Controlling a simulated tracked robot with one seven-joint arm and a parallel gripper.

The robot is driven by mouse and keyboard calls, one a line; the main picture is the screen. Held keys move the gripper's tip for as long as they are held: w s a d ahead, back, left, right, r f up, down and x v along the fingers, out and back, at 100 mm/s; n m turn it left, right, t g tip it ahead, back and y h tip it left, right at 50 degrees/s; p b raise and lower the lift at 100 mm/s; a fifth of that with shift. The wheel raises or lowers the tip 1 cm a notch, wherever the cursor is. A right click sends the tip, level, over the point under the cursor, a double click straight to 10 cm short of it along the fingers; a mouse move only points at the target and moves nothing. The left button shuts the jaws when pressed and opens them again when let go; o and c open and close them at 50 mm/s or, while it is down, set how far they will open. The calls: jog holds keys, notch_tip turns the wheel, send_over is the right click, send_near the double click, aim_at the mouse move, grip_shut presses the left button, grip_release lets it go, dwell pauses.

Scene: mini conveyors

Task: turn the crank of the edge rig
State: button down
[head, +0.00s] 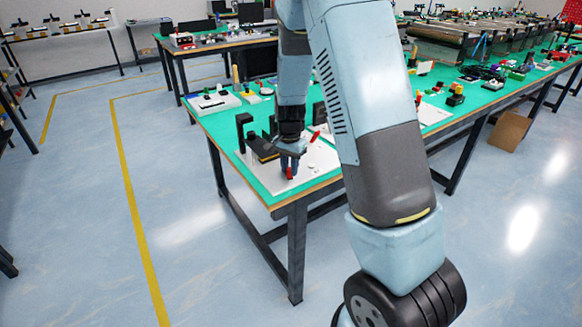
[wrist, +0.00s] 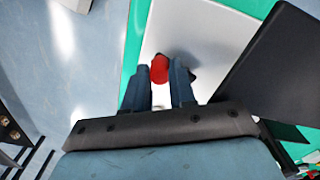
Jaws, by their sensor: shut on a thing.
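The edge rig (head: 252,170) is a white plate at the near corner of the green table, with black upright parts (head: 243,132). Its plate also shows in the wrist view (wrist: 205,35). My gripper (head: 290,165) points down over the plate near the table edge. In the wrist view its two blue-grey fingers (wrist: 160,85) are shut on a red crank handle (wrist: 159,68), seen from above. In the head view a bit of red (head: 290,174) shows low between the fingers. The crank's arm and hub are mostly hidden by my gripper.
A large dark panel (wrist: 275,70) stands close on the right in the wrist view. Another red part (head: 315,137) is just behind my gripper. A second white plate with small parts (head: 212,101) lies farther back. The floor left of the table is clear.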

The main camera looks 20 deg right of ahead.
jog(key=shift+w+a, duration=0.1)
dwell(0.4)
jog(key=c, duration=0.9)
grip_release()
